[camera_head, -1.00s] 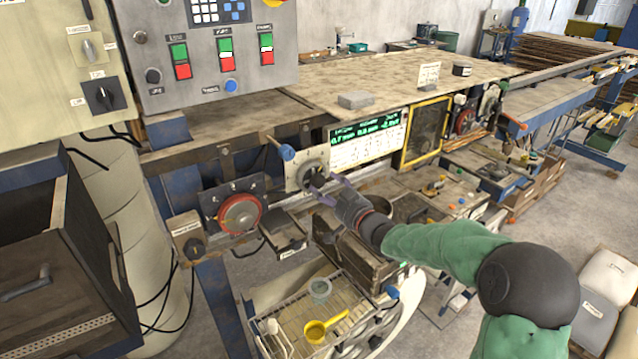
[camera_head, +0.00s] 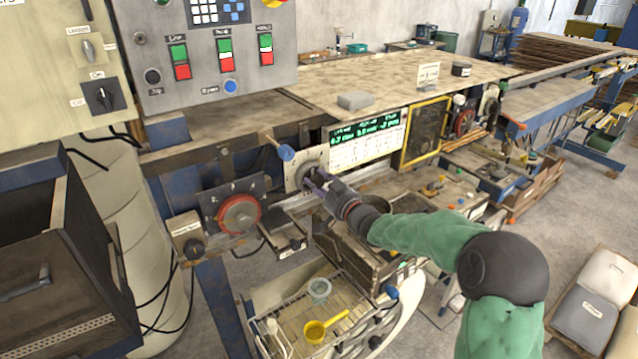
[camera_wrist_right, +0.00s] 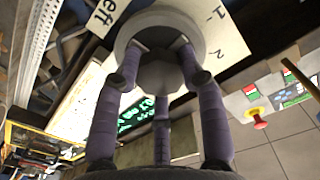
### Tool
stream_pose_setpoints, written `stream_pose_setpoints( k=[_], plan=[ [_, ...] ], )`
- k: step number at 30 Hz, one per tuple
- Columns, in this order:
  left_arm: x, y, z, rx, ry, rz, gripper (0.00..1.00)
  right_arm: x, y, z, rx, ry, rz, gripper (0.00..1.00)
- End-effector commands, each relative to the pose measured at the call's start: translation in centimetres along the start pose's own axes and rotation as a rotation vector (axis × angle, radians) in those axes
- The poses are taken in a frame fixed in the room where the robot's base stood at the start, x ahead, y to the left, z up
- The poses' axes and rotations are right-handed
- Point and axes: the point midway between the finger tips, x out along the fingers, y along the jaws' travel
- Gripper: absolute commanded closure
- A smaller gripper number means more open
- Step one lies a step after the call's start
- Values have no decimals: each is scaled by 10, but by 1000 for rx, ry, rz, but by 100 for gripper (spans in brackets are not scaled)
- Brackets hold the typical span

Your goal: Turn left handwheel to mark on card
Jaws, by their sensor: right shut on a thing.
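The left handwheel (camera_head: 302,170) is a grey round wheel on a pale plate on the machine front. In the right wrist view the handwheel (camera_wrist_right: 158,22) fills the top middle. Its plate (camera_wrist_right: 222,38) shows the word "Left" and the numbers 1 and 2. My right gripper (camera_head: 314,181) is at the handwheel; in the wrist view its purple fingers (camera_wrist_right: 160,76) are closed around the hub. My left gripper is not in view.
A lever with a blue knob (camera_head: 286,152) sticks out just left above the handwheel. A red wheel (camera_head: 239,214) is lower left. A yellow-framed window (camera_head: 426,132) is right of the card. A wire tray (camera_head: 289,323) holding a yellow scoop (camera_head: 316,331) lies below.

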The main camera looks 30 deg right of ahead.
Motion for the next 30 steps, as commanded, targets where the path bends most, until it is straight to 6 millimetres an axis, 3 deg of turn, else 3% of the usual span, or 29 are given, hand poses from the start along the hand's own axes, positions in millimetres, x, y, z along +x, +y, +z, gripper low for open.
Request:
stream_pose_setpoints(
  k=[8, 14, 30],
  plan=[
    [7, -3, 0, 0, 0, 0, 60, 0, 0, -1, -45, 4, 0, 92],
    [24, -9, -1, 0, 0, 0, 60, 0, 0, 1, -156, 6, -1, 92],
    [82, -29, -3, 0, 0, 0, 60, 0, -1, 1, -654, 7, 0, 92]
  ],
)
